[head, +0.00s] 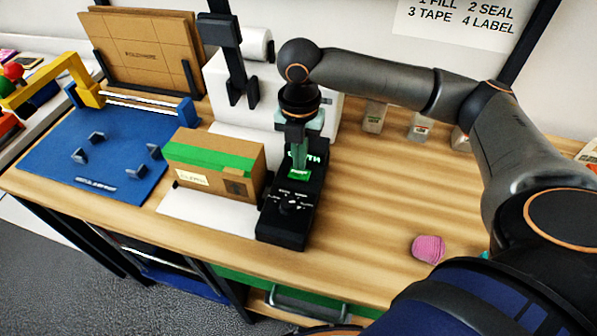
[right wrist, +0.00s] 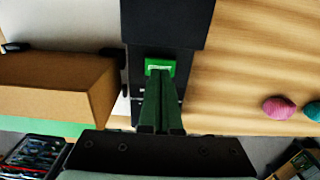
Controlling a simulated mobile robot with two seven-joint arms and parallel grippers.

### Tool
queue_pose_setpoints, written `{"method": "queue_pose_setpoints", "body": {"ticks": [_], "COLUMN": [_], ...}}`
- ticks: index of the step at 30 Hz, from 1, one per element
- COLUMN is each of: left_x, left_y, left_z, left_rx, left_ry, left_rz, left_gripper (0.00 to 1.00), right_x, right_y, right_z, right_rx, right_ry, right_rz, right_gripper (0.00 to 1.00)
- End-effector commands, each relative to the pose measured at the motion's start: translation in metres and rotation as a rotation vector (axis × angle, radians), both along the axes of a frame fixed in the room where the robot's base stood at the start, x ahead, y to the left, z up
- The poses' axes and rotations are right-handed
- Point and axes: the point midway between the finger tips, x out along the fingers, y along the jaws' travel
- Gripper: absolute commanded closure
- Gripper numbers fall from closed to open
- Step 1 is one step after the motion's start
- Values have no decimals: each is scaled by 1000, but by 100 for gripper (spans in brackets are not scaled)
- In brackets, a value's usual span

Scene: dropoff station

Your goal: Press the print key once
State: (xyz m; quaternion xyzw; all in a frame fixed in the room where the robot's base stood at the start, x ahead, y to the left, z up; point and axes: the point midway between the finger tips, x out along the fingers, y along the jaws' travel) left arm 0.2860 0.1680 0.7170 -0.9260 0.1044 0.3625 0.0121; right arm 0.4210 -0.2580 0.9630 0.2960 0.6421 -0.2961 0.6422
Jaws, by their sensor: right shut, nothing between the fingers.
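A black control box (head: 283,228) stands on the wooden table in the middle of the head view, with a green key (head: 299,175) and small knobs nearer the front. My right gripper (head: 299,168) points down over the box, shut and empty, with its fingertips at the green key. In the right wrist view, the shut fingers (right wrist: 160,84) reach to the near edge of the green key (right wrist: 153,63) and cover part of it. I cannot tell whether they touch it. My left gripper is in neither view.
A cardboard box (head: 215,180) with green tape sits close left of the control box. A white printer-like unit (head: 330,110) stands behind. A blue mat (head: 110,185) lies to the left. A pink ball of yarn (head: 427,248) lies on the right, where the table is mostly clear.

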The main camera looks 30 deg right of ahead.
Motion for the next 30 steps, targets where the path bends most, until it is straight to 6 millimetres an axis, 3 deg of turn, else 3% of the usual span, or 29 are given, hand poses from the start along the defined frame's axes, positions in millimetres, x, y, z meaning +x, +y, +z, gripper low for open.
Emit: {"method": "queue_pose_setpoints", "body": {"ticks": [30], "left_x": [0], "left_y": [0], "left_z": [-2], "left_rx": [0], "left_ry": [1], "left_rz": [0], "left_gripper": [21], "right_x": [0], "right_y": [0], "right_z": [-7], "right_rx": [1], "right_ry": [1], "right_rz": [0], "right_gripper": [100]}}
